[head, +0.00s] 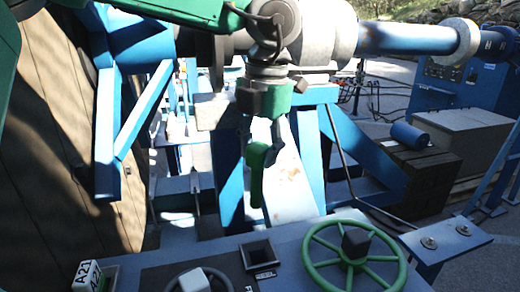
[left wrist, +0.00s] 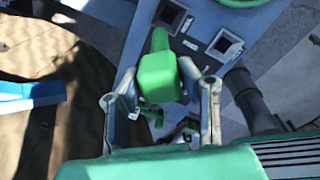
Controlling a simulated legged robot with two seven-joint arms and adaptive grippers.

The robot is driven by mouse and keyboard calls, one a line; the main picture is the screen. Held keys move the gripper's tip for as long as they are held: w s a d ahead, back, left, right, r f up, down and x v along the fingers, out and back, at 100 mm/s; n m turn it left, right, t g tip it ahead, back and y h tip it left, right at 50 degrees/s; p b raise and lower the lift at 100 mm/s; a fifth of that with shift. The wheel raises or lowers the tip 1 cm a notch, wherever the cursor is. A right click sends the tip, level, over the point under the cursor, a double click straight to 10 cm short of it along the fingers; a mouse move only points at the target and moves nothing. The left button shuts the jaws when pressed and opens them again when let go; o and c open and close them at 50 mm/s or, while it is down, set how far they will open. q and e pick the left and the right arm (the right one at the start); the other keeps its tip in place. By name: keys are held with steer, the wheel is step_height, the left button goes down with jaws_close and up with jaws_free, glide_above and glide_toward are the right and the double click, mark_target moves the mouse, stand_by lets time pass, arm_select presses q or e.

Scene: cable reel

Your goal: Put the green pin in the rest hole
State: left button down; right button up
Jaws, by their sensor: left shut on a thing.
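My left gripper (head: 262,140) is shut on the green pin (head: 256,178), which hangs down from it in the head view. In the left wrist view the green pin (left wrist: 158,78) sits between the two fingers of the gripper (left wrist: 160,92). The pin appears in the air, apart from the blue-grey panel (head: 305,240). A square hole (head: 257,253) with a small label shows in the panel, below the pin in the head picture. The left wrist view shows two square holes (left wrist: 172,15) (left wrist: 226,45); I cannot read which is the rest hole. My right gripper is not in view.
A green handwheel (head: 312,262) stands on the panel right of the hole, and a grey wheel (head: 178,284) is left of it. A white block marked A21 (head: 87,275) is at the panel's left. A large wooden reel (head: 60,150) fills the left side.

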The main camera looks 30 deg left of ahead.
arm_select(q)
steer(key=shift+r+p, duration=0.8)
steer(key=shift+r, duration=2.25)
steer(key=shift+f, duration=0.15)
